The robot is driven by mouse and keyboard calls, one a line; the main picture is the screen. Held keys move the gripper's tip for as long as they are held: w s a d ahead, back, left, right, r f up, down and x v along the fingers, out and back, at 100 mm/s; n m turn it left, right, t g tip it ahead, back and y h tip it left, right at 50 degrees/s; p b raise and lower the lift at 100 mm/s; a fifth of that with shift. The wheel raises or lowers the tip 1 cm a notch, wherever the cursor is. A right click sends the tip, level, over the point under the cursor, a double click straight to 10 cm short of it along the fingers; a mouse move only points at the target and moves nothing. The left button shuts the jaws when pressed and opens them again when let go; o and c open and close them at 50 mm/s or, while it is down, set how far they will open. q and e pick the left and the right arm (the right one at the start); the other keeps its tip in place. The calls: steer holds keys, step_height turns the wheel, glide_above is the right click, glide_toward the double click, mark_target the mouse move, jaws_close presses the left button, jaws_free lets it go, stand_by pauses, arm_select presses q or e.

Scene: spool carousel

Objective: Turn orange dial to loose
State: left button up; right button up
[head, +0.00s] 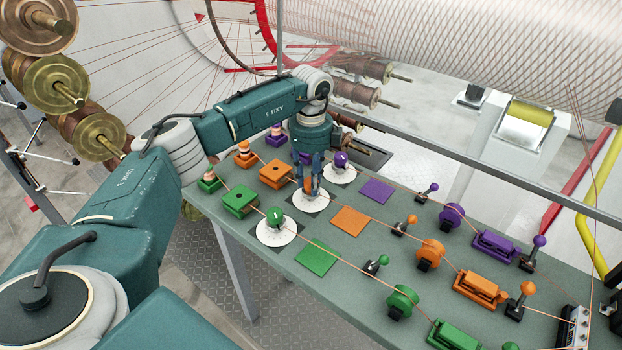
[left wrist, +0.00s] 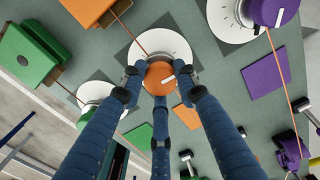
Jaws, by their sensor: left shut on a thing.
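The orange dial (left wrist: 158,72) sits on a round white plate (left wrist: 160,42) in the left wrist view, with a short white pointer mark toward the picture's right. In the head view the white plate (head: 311,203) shows in the middle row, and the dial is mostly hidden by the fingers. My left gripper (head: 310,188) comes down from above, its blue fingers shut around the dial's sides. It also shows in the left wrist view (left wrist: 160,88). Markings on the plate are too small to read. My right gripper is not in view.
The green dial (head: 274,216) and purple dial (head: 340,160) stand close on either side. An orange block (head: 276,174) lies behind, and a flat orange square (head: 350,220) in front. Thin wires run over the table past knobs and levers. A grey rail (head: 480,170) borders the far side.

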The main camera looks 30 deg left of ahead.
arm_select(q)
steer(key=shift+w+a+r+n, duration=0.1)
steer(key=shift+w+r+n, duration=0.1)
steer(key=shift+n, duration=0.5)
steer(key=o, duration=0.9)
steer(key=shift+o, duration=1.3)
steer(key=shift+s+f, duration=0.1)
steer(key=shift+s, duration=0.05)
step_height(320, 180, up, 12)
